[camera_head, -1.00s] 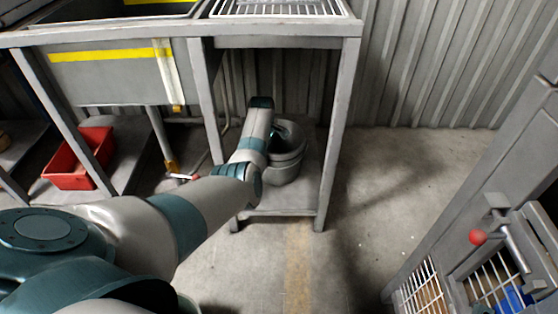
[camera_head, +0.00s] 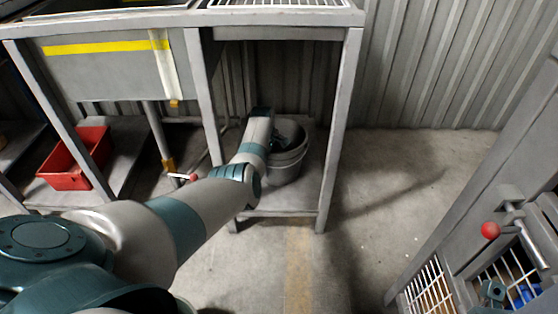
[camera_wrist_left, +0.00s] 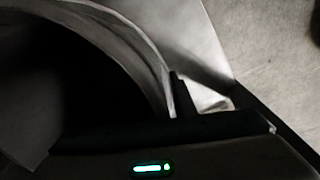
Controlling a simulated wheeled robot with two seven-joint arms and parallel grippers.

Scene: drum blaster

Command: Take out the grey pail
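The grey pail (camera_head: 287,168) stands upright on the low shelf under the right part of the metal table in the head view. My left arm reaches in under the tabletop from the left, and my left gripper (camera_head: 279,137) is at the pail's upper left rim, partly hidden by my wrist. In the left wrist view the pail's curved rim (camera_wrist_left: 138,45) and dark inside fill the left side. One dark finger of the left gripper (camera_wrist_left: 178,97) is close beside the rim. The other finger is lost in the dark, so its grip cannot be told. My right gripper cannot be made out.
Table legs (camera_head: 336,140) flank the pail's shelf (camera_head: 285,204). A red bin (camera_head: 75,160) sits on a low shelf at left. A red-knobbed lever (camera_head: 490,230) and wire racks (camera_head: 428,291) stand at lower right. The floor in front of the shelf is clear.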

